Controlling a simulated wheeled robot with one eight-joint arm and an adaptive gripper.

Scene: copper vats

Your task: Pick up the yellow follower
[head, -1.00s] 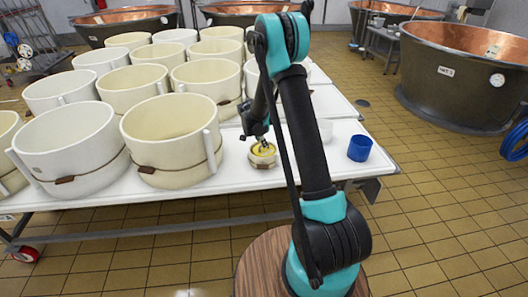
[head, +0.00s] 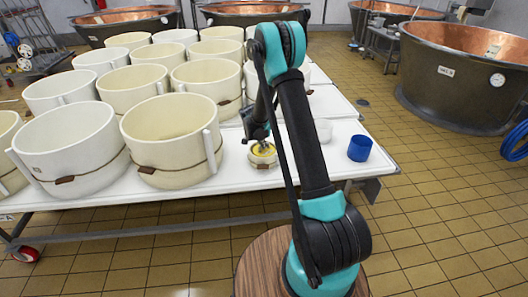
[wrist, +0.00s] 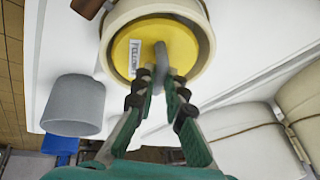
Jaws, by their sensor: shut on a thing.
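The yellow follower (wrist: 130,58) is a round yellow disc with a grey upright handle and a small printed label. It lies within the rim of a small cream mould (wrist: 202,42) in the wrist view. My gripper (wrist: 161,84) is shut on the follower's handle. In the head view, the follower (head: 264,149) shows under my gripper (head: 261,141), near the table's front edge. Whether the follower has come clear of the mould I cannot tell.
Large cream moulds (head: 172,145) crowd the white table (head: 220,198) to the left. A blue cup (head: 360,148) and a translucent white cup (head: 323,131) stand to the right. Copper vats (head: 465,80) stand behind and to the right.

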